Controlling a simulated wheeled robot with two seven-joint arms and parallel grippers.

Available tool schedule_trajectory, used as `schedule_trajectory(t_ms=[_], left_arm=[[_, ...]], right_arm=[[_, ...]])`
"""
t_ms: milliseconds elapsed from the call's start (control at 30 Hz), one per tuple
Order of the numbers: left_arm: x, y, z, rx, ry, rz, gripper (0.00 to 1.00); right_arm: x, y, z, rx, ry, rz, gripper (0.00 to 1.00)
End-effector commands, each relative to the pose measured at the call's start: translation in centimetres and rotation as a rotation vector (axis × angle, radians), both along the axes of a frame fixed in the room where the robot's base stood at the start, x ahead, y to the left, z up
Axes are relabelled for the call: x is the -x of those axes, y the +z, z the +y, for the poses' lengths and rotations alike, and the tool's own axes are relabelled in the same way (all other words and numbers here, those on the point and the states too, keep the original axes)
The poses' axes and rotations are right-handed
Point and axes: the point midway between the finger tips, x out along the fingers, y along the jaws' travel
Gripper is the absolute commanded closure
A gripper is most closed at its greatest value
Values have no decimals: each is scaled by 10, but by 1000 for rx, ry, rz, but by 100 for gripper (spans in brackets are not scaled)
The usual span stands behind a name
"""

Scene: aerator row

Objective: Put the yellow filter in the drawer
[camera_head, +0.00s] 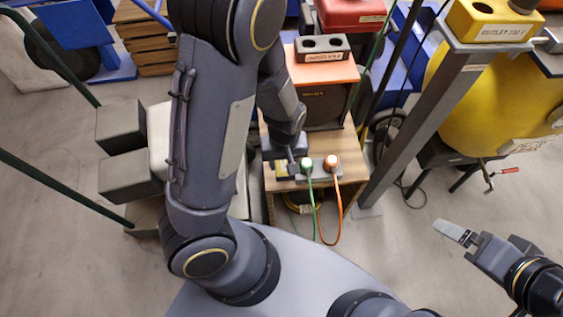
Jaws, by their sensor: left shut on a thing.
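My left gripper (290,161) reaches down over the wooden stand (350,178) in the middle. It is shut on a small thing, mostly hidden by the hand. A small yellow patch (282,170) shows at its fingertips and looks like the yellow filter; its shape is not clear. Right beside it is a grey power strip (319,172) with a green-corded plug (307,164) and an orange-corded plug (331,160). I cannot make out a drawer for certain. My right gripper (455,233) is at the lower right, over bare floor, away from the stand; its finger gap does not show.
Behind the stand, a dark box with an orange top (325,68) carries a grey two-hole block (322,47). A dark slanted post (410,125) and a yellow tank (475,105) stand to the right. Green and orange cords hang at the stand's front. Grey blocks (130,176) lie left.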

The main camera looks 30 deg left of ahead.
Motion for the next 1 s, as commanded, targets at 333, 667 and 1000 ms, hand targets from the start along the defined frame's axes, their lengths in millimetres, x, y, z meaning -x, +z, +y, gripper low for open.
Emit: schedule_trajectory(t_ms=[333,667,1000], left_arm=[[-34,-53,35,0,-1,1,81],[-41,-84,43,-1,-3,3,81],[-42,-94,43,0,-3,0,81]], right_arm=[[0,-30,0,0,0,0,7],[0,-47,0,0,0,0,7],[0,-51,0,0,0,0,7]])
